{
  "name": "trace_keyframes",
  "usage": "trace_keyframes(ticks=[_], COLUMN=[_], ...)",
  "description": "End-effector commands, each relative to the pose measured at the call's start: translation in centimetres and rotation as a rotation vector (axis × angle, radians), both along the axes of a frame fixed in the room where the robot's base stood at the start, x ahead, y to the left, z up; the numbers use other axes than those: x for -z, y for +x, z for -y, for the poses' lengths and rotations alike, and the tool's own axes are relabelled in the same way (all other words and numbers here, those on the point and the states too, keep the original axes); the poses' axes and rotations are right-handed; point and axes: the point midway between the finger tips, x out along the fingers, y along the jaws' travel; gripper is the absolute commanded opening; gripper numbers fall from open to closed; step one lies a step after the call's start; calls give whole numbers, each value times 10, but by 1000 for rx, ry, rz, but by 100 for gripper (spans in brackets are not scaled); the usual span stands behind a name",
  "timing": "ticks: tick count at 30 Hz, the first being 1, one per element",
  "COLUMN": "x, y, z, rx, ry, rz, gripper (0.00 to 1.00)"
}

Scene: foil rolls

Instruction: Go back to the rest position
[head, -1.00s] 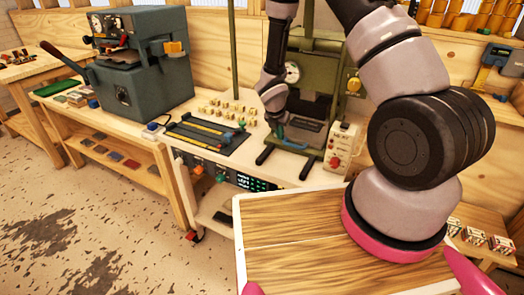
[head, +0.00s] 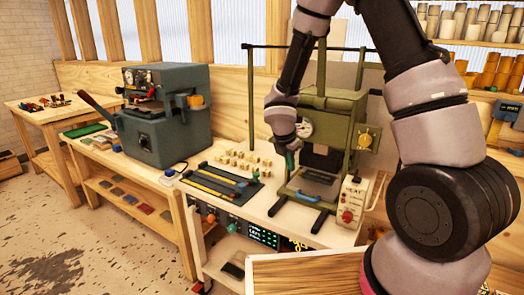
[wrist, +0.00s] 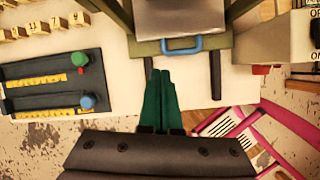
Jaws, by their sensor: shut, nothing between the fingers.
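My gripper (head: 291,160) hangs at the left front of the green press (head: 325,125), fingers pointing down. In the wrist view its green fingers (wrist: 160,75) lie together, shut and empty. The blue handle (head: 308,196) of the press's flat plate (head: 317,180) is below and to the right of the fingers in the head view. The wrist view also shows this handle (wrist: 181,43), just beyond the fingertips, with the fingers apart from it.
A large grey machine (head: 165,115) stands left. A wooden board (head: 305,275) is in the foreground.

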Motion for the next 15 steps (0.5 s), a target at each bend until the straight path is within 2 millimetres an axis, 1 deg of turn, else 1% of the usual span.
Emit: trace_keyframes(ticks=[1,2,3,4,6,8,9,11,12,14,15], x=[-26,-41,-61,-76,-108,-134,-150,-173,-187,-208,-220], y=[1,0,-3,-6,-16,-28,-36,-50,-61,-77,-88], z=[11,19,28,36,52,65,72,82,88,96,100], rx=[108,183,290,373,565,727,832,989,1094,1247,1349], ry=[31,54,88,116,185,250,295,368,418,499,554], rz=[45,70,105,130,186,230,257,294,314,343,356], gripper=[0,0,0,0,0,0,0,0,0,0,0])
